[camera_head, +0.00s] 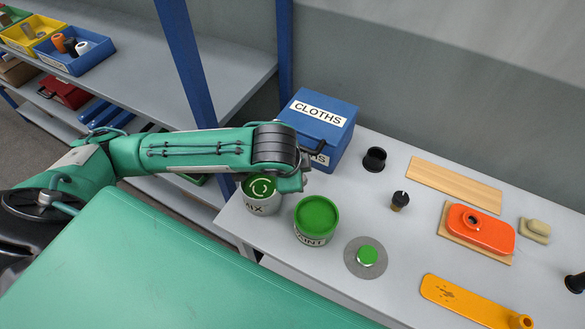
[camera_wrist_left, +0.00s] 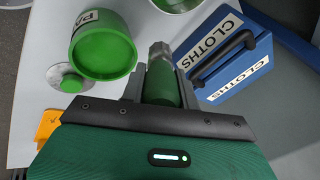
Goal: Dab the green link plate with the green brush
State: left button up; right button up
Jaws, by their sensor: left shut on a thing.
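My left gripper (camera_wrist_left: 160,85) is shut on the green brush (camera_wrist_left: 161,82), gripped by its green handle with the metal collar pointing away. In the head view my left gripper (camera_head: 291,182) is over the right rim of the MIX pot (camera_head: 262,207); the brush is hidden there. The MIX pot holds green with a pale swirl. A PAINT tin (camera_head: 313,221) filled with green stands just right of it. I see no green link plate; an orange plate-like piece (camera_head: 487,232) lies on a wooden board and a yellow plate (camera_head: 465,299) lies in front.
A blue CLOTHS box (camera_head: 318,127) stands behind my left gripper. A grey disc with a green top (camera_head: 367,255) lies right of the tin. A black cup (camera_head: 375,159), a dark knob (camera_head: 400,200) and a bare board (camera_head: 454,184) are farther right. A blue post (camera_head: 187,62) stands at left.

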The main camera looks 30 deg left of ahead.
pick_arm(q)
jog(key=m+h, duration=0.1)
jog(key=m, duration=0.3)
jog(key=m+h+p, duration=0.1)
jog(key=shift+s+d+r+m+h, duration=0.1)
jog(key=shift+d+r+m+h, duration=0.2)
jog(key=shift+d+m, duration=0.1)
jog(key=d+f+m+g+h, duration=0.1)
jog(key=m+g, duration=0.2)
jog(key=m, duration=0.3)
jog(key=f+m+g+h, duration=0.1)
jog(key=m+g, duration=0.1)
jog(key=m, duration=0.4)
jog(key=d+f+m+g+h, duration=0.1)
jog(key=m+g, duration=0.2)
jog(key=m, duration=0.3)
jog(key=shift+d+f+m+g, duration=0.2)
jog(key=shift+d+m+g, duration=0.1)
dwell(0.3)
jog(key=shift+f+b, duration=0.4)
jog(key=shift+f, duration=0.35)
dwell(1.5)
